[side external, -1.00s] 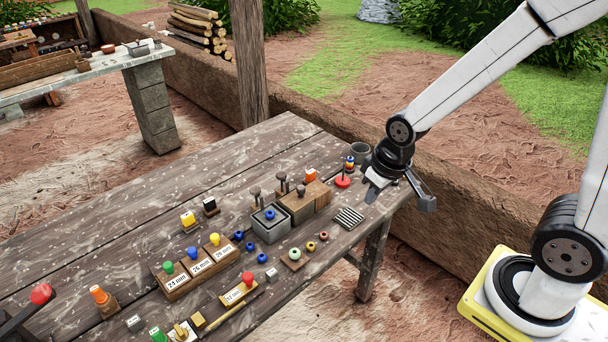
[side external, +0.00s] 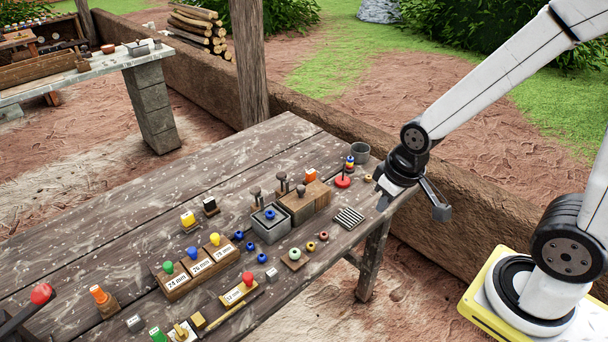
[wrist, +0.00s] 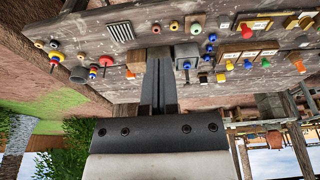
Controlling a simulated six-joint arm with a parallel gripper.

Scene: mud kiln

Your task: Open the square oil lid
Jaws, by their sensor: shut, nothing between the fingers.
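A square grey box with a lid and a blue knob (side external: 270,213) stands on the wooden table, left of two brown boxes with dark knobs. I take its lid to be the square oil lid, and it looks closed. In the wrist view the grey box (wrist: 186,51) shows just right of my fingers, with its blue knob below it. My gripper (side external: 383,200) is at the table's right edge, well to the right of the grey box and apart from it. Its fingers (wrist: 160,52) are together and empty in the wrist view, hiding part of the brown boxes.
Two brown boxes (side external: 303,203) with dark knobs adjoin the grey box. Labelled blocks with coloured knobs (side external: 200,262) are at front left. The table's far left is clear.

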